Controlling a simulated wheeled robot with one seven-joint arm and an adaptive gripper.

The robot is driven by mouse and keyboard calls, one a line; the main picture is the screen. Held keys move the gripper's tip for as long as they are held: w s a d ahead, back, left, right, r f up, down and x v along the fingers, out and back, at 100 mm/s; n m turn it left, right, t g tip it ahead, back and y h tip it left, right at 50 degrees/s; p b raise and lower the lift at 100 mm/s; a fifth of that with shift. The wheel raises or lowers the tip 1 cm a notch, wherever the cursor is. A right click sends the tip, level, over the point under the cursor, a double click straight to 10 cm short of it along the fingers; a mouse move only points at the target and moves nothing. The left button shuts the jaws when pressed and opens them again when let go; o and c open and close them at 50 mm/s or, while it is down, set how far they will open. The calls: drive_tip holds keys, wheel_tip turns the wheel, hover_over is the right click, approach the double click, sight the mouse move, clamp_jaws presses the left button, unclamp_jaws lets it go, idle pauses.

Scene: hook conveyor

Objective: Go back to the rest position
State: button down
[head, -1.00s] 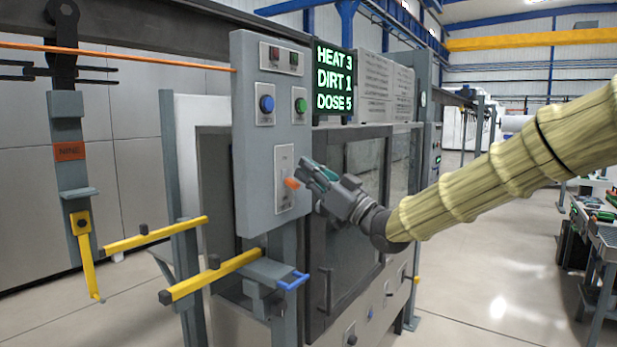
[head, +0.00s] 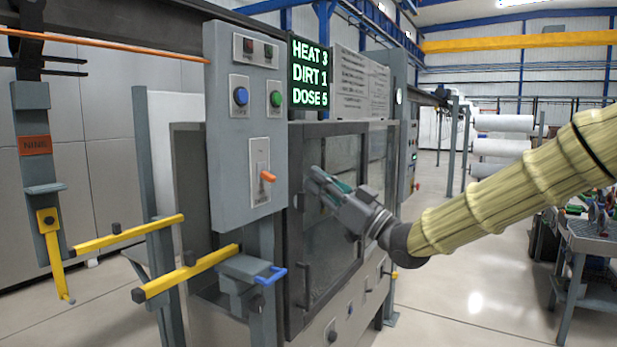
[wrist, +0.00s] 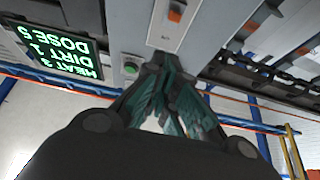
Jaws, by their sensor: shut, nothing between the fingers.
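My gripper (head: 322,186) is shut and empty in the head view, in front of the machine's dark glass door. It is to the right of the grey control panel (head: 222,150) and apart from the panel's orange lever (head: 267,176). In the wrist view my gripper (wrist: 172,120) shows its teal fingers close together, with the panel behind them. The orange lever also shows in the wrist view (wrist: 175,14), beyond the fingers, and the green button (wrist: 130,68) is to their left.
A lit display (head: 310,75) reads HEAT 3, DIRT 1, DOSE 5. Yellow bars (head: 185,275) and a blue handle (head: 271,276) stick out below the panel. A hanging carrier (head: 40,180) is at the left. A grey workbench (head: 590,240) stands at the right. The floor between is clear.

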drive_tip(key=shift+s+d+f, duration=0.1)
drive_tip(key=shift+d+f, duration=0.05)
wheel_tip(320, 180, down, 16)
drive_tip(key=w+d+m+t+h, duration=0.1)
drive_tip(key=w+m+t+h, duration=0.15)
drive_tip(key=m+h, duration=0.2)
drive_tip(key=s+d+f+m+g+h, duration=0.1)
drive_tip(key=s+d+f+m+h, duration=0.15)
drive_tip(key=f, duration=0.95)
drive_tip(key=s+d+f+m+g+h, duration=0.1)
drive_tip(key=s+d+f+h, duration=0.15)
drive_tip(key=f, duration=0.95)
drive_tip(key=s+d+f+m+g+h, duration=0.15)
drive_tip(key=s+f+h, duration=0.25)
drive_tip(key=f, duration=0.8)
drive_tip(key=s+d+f+m+g+h, duration=0.1)
drive_tip(key=s+d+f+g+h, duration=0.1)
drive_tip(key=s+d+f, duration=0.55)
drive_tip(key=s+d+f+m+g+h, duration=0.2)
drive_tip(key=s+f+g, duration=0.1)
drive_tip(key=s+f, duration=0.85)
drive_tip(key=s+d+f+g+h, duration=0.1)
drive_tip(key=s+d+f+g, duration=0.1)
drive_tip(key=s, duration=0.8)
drive_tip(key=s+d+f+g+h, duration=0.2)
drive_tip(key=s+d+f, duration=0.3)
drive_tip(key=s, duration=0.5)
drive_tip(key=shift+s+d+g, duration=0.3)
drive_tip(key=shift+s+d, duration=0.05)
drive_tip(key=shift+d, duration=0.6)
